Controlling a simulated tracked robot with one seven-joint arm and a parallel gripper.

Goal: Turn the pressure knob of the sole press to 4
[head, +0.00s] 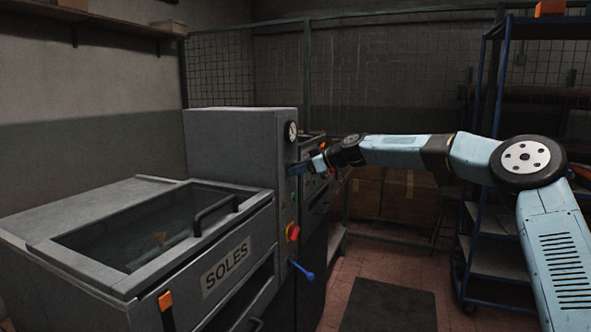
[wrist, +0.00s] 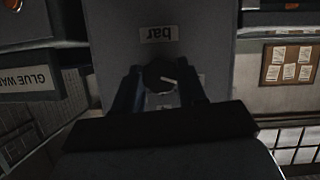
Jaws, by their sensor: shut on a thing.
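The sole press (head: 245,135) stands at left centre of the head view, with a SOLES label on its front and a round gauge (head: 291,132) high on its column. My gripper (head: 305,166) is at the column's panel below the gauge; it hides the knob there. In the wrist view, the dark round pressure knob (wrist: 160,73) sits between the two fingers of my gripper (wrist: 162,88), which is shut on it. The knob's white pointer mark points right and slightly down in the picture. A "bar" label (wrist: 158,33) shows upside down above it. I cannot read any scale numbers.
A red switch (head: 293,232) and a blue lever (head: 303,271) stick out lower on the press column. A black handle (head: 215,214) is on the lid. A blue rack (head: 490,225) stands at right. A dark mat (head: 388,306) lies on the floor between.

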